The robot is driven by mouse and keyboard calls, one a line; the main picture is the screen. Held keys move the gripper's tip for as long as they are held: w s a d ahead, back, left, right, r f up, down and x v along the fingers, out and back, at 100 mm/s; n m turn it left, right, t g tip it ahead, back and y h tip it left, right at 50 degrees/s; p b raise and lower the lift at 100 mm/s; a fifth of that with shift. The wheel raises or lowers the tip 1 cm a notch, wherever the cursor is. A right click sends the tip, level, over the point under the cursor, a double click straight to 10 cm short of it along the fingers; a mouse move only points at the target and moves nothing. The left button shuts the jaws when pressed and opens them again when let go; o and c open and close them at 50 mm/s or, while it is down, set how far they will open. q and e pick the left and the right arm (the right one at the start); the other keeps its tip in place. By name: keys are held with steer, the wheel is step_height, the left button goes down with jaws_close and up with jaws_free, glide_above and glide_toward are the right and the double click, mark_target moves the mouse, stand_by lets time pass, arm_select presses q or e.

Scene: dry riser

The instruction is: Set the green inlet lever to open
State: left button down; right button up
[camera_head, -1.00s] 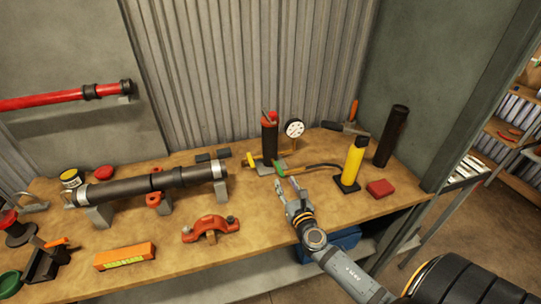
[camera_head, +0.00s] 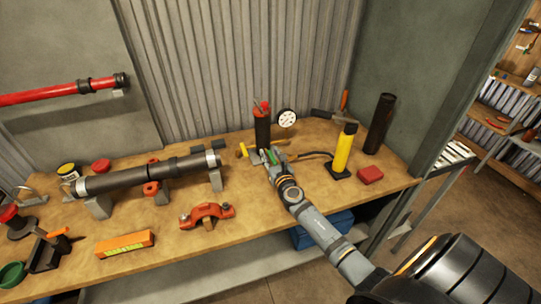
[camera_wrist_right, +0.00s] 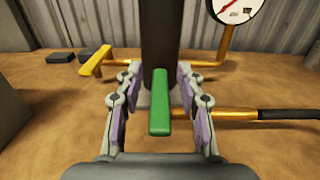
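The green inlet lever (camera_wrist_right: 160,103) points toward the camera in the right wrist view, at the foot of a dark upright cylinder (camera_wrist_right: 160,35). My right gripper (camera_wrist_right: 160,110) is open, with one finger on each side of the lever and gaps visible between them. In the head view my right gripper (camera_head: 271,158) reaches the lever (camera_head: 282,155) and partly covers it. A yellow lever (camera_wrist_right: 95,62) stands to the left, on a brass pipe. My left gripper is not in view.
A pressure gauge (camera_head: 287,119) stands behind, right of the red-topped cylinder (camera_head: 262,128). A black hose (camera_wrist_right: 288,114) runs right toward the yellow cylinder (camera_head: 345,149).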

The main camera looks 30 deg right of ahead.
steer(key=c, duration=0.5)
steer(key=shift+c, duration=1.1)
jaws_close()
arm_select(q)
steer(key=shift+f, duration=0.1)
